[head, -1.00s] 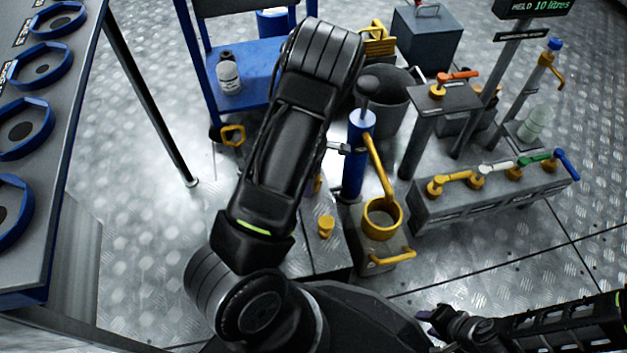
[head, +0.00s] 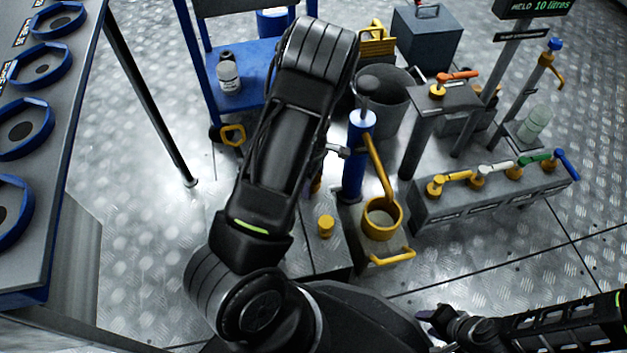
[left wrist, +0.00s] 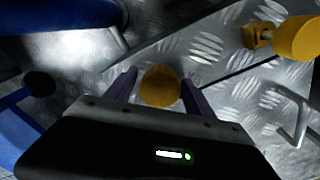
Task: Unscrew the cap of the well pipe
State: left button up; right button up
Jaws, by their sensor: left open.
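In the left wrist view a round yellow cap (left wrist: 160,86) lies between the two purple fingers of my left gripper (left wrist: 157,82). The fingers are open, one on each side of it. I cannot tell whether they touch it. In the head view my left forearm hides most of this gripper and what is below it; only a small purple and yellow bit shows beside the blue hand pump (head: 356,165). A yellow knob (head: 326,226) stands on a grey box in front of the pump. My right gripper (head: 434,318) is at the lower right, dark and small, away from these things.
A grey block with coloured valve handles (head: 495,190) stands to the right. A blue cart (head: 243,80) stands behind, and a panel with blue rings (head: 60,110) is at the left. Another yellow part (left wrist: 297,38) is near the left gripper.

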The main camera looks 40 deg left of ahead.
pick_arm(q)
jog(key=m, duration=2.3)
jog(key=shift+c, duration=0.5)
